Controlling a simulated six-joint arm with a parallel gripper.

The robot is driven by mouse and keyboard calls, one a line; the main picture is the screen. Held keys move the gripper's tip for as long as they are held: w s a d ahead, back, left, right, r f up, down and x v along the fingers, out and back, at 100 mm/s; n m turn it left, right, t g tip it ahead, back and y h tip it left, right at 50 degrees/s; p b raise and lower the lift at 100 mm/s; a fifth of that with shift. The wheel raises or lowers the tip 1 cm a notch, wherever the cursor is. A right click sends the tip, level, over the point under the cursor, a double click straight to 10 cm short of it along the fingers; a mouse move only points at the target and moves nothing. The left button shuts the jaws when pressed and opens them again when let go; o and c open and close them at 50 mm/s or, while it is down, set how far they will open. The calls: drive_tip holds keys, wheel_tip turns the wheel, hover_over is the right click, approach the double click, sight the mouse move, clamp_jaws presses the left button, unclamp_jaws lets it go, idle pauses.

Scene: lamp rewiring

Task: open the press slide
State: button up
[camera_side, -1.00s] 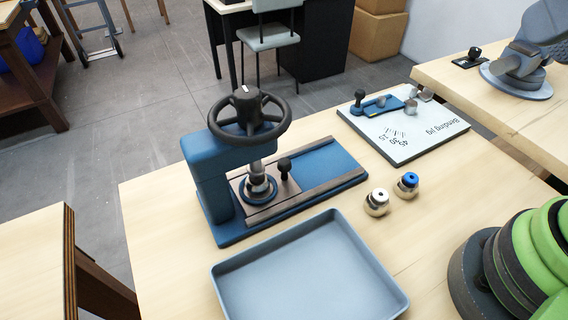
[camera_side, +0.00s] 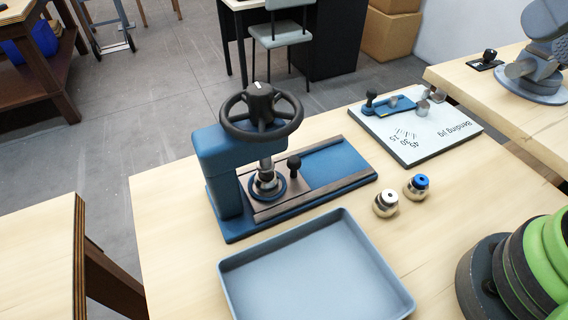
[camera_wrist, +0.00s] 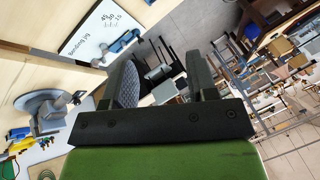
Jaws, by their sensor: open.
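The blue press (camera_side: 219,160) stands upright on the table, with a black handwheel (camera_side: 261,119) on top. Its grey-brown slide plate (camera_side: 291,186) sits at the press end of the rails, under the ram (camera_side: 265,171). A black knob (camera_side: 294,163) stands up from the slide. The blue bed (camera_side: 335,160) to the right of the slide is bare. My gripper (camera_wrist: 160,60) shows in the wrist view with two fingers apart and nothing between them. The press is not in the wrist view, and my gripper is not in the side view.
A blue-grey tray (camera_side: 318,268) lies in front of the press. Two small round fittings, one silver and white (camera_side: 386,203) and one blue-topped (camera_side: 416,187), stand right of it. A bending jig board (camera_side: 420,137) lies behind them, and it also shows in the wrist view (camera_wrist: 92,30).

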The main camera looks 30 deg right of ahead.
drive_tip(key=w+a+f+m+g+y, duration=0.3)
drive_tip(key=w+f+g+y, duration=0.15)
drive_tip(key=w, duration=0.25)
drive_tip(key=w+a+f+m+g+y, duration=0.25)
drive_tip(key=w+f+g, duration=0.2)
drive_tip(key=w, duration=0.25)
drive_tip(key=w+f+m+y, duration=0.3)
drive_tip(key=w+f+y, duration=0.1)
drive_tip(key=f, duration=0.4)
drive_tip(key=m+t+y, duration=0.3)
drive_tip(key=m+y, duration=0.1)
drive_tip(key=m, duration=0.1)
approach(294, 159)
drive_tip(key=shift+f, duration=0.1)
drive_tip(key=shift+a+f, duration=0.1)
drive_tip(key=shift+a, duration=0.4)
drive_tip(key=a, duration=0.9)
drive_tip(key=shift+c, duration=0.3)
